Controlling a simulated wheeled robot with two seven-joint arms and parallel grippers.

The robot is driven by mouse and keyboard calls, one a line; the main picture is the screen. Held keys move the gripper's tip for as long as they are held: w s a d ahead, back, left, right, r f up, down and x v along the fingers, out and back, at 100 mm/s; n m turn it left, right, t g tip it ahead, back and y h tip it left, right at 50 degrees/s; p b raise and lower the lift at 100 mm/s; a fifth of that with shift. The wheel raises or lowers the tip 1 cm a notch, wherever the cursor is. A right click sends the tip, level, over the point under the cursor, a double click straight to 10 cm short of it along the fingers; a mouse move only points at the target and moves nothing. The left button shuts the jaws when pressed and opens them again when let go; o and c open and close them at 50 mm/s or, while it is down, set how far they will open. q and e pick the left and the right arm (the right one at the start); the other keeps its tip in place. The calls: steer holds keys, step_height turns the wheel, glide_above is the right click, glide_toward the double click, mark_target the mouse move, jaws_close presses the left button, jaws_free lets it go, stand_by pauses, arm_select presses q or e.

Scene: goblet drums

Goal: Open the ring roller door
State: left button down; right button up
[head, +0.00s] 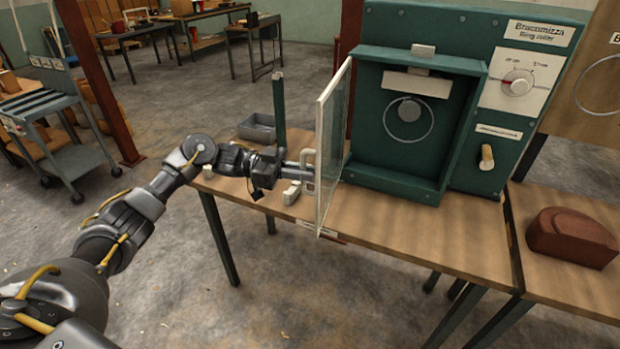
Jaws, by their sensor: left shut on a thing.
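The ring roller (515,110) is a green machine on a wooden table, with a square recess that holds a metal ring (408,119). Its door (338,130) is a clear panel with a pale frame, hinged at the left side of the recess. The door stands swung out, seen nearly edge-on, and the recess is open to view. My left gripper (304,172) is shut on the pale door handle (308,160) on the door's left face. The fingertips are small and partly hidden by the handle. My right gripper is not in view.
The wooden table (430,232) has bare room in front of the machine. A grey tray (258,127) and a green post (279,112) are behind my left gripper. A brown block (572,237) sits on the right table. A grey cart (60,130) stands at left.

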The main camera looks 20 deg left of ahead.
arm_select(q)
steer(key=shift+a+r, duration=0.15)
steer(key=shift+a, duration=0.05)
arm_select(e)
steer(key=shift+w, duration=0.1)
arm_select(q)
steer(key=c, duration=1.6)
jaws_free()
steer(key=shift+o, duration=0.2)
steer(key=s+a+b, duration=0.1)
steer(key=a+b, duration=0.3)
steer(key=a, duration=0.6)
steer(key=shift+s+a, duration=0.25)
steer(key=shift+s, duration=0.05)
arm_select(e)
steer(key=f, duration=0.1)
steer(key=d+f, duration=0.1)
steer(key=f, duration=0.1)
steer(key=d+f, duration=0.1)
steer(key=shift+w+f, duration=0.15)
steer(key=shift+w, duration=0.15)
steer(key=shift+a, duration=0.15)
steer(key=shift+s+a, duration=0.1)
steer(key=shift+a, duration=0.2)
